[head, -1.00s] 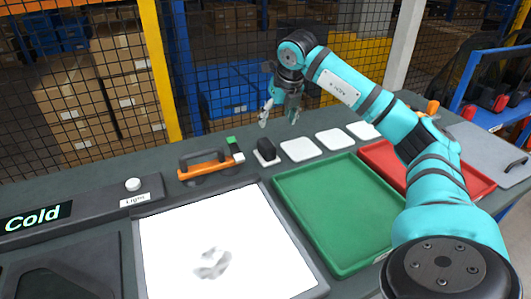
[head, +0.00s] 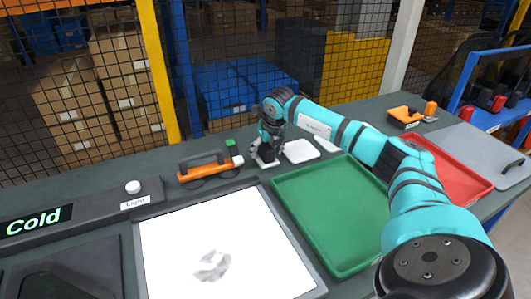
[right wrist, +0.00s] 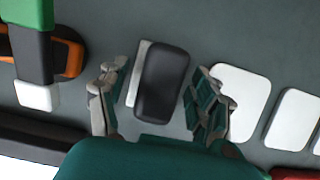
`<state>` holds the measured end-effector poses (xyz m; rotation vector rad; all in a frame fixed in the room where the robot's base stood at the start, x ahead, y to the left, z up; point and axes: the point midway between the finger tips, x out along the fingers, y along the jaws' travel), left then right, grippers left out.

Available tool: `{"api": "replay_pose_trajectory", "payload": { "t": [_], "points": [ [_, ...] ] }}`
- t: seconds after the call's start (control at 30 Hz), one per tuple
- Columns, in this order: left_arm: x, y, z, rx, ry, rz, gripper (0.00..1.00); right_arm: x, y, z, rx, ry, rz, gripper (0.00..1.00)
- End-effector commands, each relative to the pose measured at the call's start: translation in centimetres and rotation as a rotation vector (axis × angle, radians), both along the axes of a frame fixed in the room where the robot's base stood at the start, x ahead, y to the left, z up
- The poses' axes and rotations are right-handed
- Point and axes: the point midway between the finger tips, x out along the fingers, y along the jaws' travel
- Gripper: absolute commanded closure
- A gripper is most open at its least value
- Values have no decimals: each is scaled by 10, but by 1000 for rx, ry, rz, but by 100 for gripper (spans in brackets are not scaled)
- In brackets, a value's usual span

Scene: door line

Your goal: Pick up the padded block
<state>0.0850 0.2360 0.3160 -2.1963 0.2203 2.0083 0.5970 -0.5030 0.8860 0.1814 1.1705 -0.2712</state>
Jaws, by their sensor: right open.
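A dark block with rounded edges (right wrist: 162,84), which looks like the padded block, sits on a white square pad (right wrist: 135,70) on the table. My right gripper (right wrist: 158,98) is open, with one finger on each side of the block; I cannot tell whether they touch it. In the head view my right gripper (head: 265,154) is lowered over the block and mostly hides it. My left gripper is not in view.
More white pads (head: 300,151) lie to the right. An orange-handled tool (head: 207,169) with a green and white piece lies to the left. A green tray (head: 335,215), red tray (head: 455,180) and bright light panel (head: 190,235) are nearer.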

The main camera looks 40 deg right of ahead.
Motion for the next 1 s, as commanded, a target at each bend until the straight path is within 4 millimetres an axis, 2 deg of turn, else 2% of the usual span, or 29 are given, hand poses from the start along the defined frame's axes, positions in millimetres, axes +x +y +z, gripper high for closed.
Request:
{"api": "replay_pose_trajectory", "payload": {
  "t": [0.23,0.7,0.9,1.0],
  "points": [
    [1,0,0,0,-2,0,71,1,0,-1,0,-1,0,36],
    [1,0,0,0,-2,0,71,1,0,0,-1,-2,0,96],
    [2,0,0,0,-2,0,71,1,0,0,0,-2,0,96],
    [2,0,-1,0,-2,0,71,1,-1,7,0,-4,-1,96]
  ]
}}
